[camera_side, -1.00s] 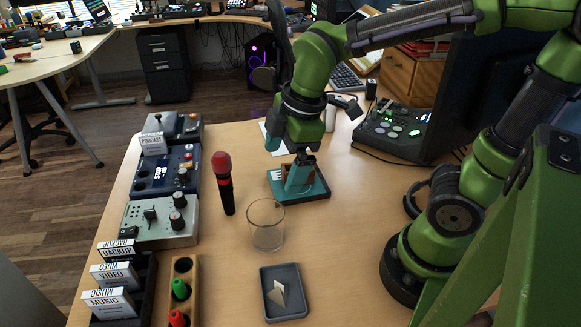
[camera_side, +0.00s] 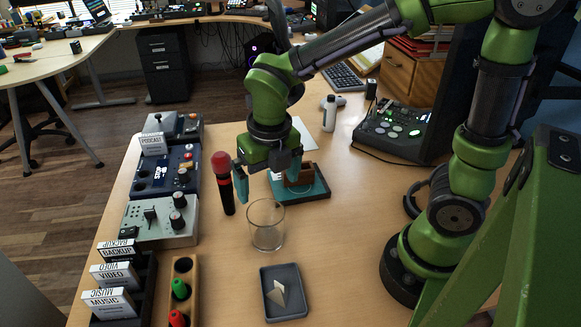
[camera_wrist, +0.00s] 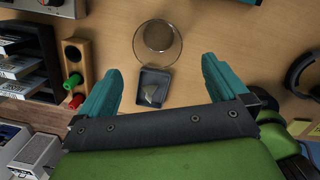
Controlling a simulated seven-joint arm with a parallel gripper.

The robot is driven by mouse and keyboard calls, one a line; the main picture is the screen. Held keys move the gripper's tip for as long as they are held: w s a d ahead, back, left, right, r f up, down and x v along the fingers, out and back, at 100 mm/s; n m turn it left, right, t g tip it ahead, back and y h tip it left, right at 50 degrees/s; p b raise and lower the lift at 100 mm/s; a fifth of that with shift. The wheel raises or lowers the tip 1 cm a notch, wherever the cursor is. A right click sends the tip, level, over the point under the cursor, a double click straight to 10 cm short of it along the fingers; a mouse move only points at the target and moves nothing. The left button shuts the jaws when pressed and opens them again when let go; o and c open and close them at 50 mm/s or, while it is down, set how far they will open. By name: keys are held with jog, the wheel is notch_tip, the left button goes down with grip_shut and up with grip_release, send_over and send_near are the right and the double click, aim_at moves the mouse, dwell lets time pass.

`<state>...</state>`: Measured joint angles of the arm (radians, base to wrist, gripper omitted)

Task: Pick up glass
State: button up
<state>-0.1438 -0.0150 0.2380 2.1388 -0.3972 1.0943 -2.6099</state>
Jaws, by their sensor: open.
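A clear, empty glass (camera_side: 266,226) stands upright on the wooden desk in the side view. In the wrist view the glass (camera_wrist: 158,40) shows from above, ahead of the fingertips and a little left of the middle. My gripper (camera_side: 257,182) is open with teal fingers spread wide, behind and above the glass, with nothing between them. In the wrist view my gripper (camera_wrist: 162,78) has its fingers either side of a small dark tray, and the glass lies beyond the tips, apart from them.
A microphone (camera_side: 223,184) with a red head stands just left of my gripper. A teal-lined tray (camera_side: 312,188) with a brown item lies behind right. A dark tray (camera_side: 285,306) with pale pieces lies in front, and a wooden marker holder (camera_side: 184,268) front left. Desk right of the glass is clear.

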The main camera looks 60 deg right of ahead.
send_near(266, 220)
jog(key=shift+s+a+f, duration=0.3)
jog(key=shift+s+a, duration=0.55)
jog(key=shift+s, duration=0.1)
jog(key=shift+w+a+f, duration=0.1)
jog(key=shift+w+f, duration=0.1)
jog(key=shift+f, duration=1.3)
jog(key=shift+w+f, duration=0.2)
jog(key=shift+f, duration=1.3)
jog(key=shift+c, duration=0.2)
jog(key=shift+r, duration=0.1)
jog(key=c, duration=1)
